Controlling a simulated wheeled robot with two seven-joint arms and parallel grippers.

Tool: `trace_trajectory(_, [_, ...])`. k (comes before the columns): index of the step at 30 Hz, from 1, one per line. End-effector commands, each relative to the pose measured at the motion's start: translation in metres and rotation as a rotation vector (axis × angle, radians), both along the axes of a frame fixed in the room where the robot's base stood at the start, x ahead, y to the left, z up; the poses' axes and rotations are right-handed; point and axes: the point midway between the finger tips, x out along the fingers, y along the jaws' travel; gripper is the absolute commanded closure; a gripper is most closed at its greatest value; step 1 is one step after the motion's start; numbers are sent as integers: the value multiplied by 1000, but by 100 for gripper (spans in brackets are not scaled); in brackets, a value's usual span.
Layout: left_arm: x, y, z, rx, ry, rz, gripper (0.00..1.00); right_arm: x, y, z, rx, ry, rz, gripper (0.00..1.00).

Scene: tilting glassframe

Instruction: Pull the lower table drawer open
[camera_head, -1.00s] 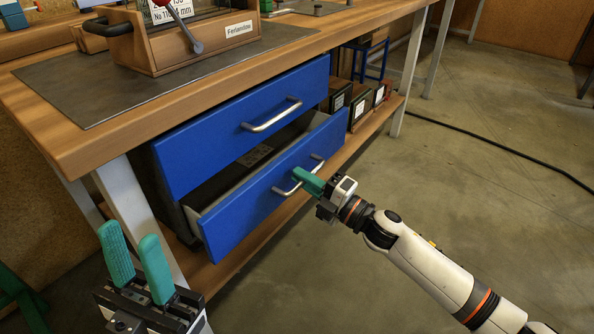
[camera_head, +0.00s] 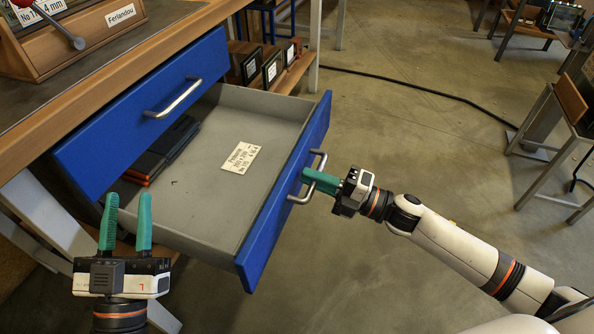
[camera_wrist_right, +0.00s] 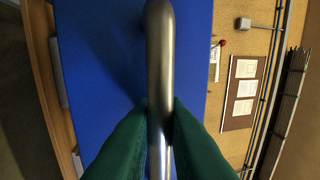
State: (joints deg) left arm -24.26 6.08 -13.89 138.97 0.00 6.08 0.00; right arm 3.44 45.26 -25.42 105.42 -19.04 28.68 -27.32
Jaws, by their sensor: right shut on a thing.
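The lower table drawer (camera_head: 285,205) has a blue front and a grey inside, and it stands far out of the table. Its metal handle (camera_head: 318,163) is between the green fingers of my right gripper (camera_head: 312,178), which is shut on it. In the right wrist view the handle (camera_wrist_right: 160,60) runs upright between both fingers, with the blue front (camera_wrist_right: 100,60) behind it. My left gripper (camera_head: 125,215) is open and empty, with its green fingers pointing up, in front of the drawer's left part in the picture.
The upper blue drawer (camera_head: 110,140) is shut. A label card (camera_head: 241,157) and dark flat items (camera_head: 165,150) lie inside the lower drawer. A wooden box (camera_head: 75,35) stands on the table. Dark boxes (camera_head: 272,68) sit on the shelf. Floor to the right is largely clear; a cable (camera_head: 420,88) crosses it.

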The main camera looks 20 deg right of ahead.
Motion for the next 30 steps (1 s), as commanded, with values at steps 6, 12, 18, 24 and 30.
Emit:
trace_trajectory(6, [1,0,-2,5,16,1,64,-5,-6,-1,0,1,0,100])
trace_trajectory(12, [1,0,-3,5,17,1,64,-5,-6,-1,0,1,0,100])
trace_trajectory(18, [1,0,-3,5,17,1,64,-5,-6,-1,0,1,0,73])
trace_trajectory(24, [1,0,-3,5,16,0,64,-4,-6,0,1,1,0,70])
trace_trajectory(30, [2,0,-2,7,23,1,64,-8,-11,-2,0,3,-2,70])
